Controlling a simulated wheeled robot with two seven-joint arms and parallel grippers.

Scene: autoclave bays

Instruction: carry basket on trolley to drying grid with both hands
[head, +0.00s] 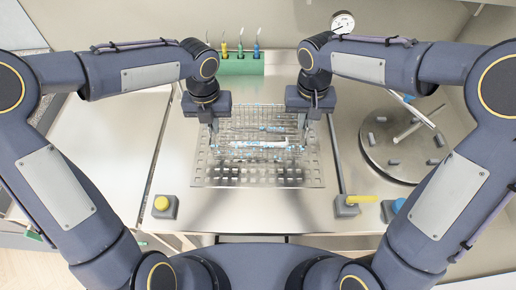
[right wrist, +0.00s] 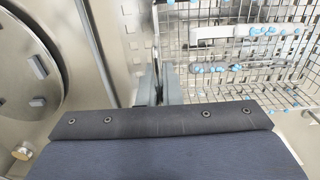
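The wire basket (head: 258,152) holds pale and blue-tipped instruments and is level over the back and middle of the perforated drying grid (head: 258,181). Whether it touches the grid or hangs just above it, I cannot tell. My left gripper (head: 214,125) is at the basket's left end and looks shut on it, its fingertips small. My right gripper (head: 303,125) is at the right end. In the right wrist view my right gripper's fingers (right wrist: 158,88) close around the edge of the basket (right wrist: 235,62).
A green holder (head: 240,66) with coloured tools stands behind the basket. A round metal lid (head: 395,150) lies right. A pale surface (head: 105,150) is left.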

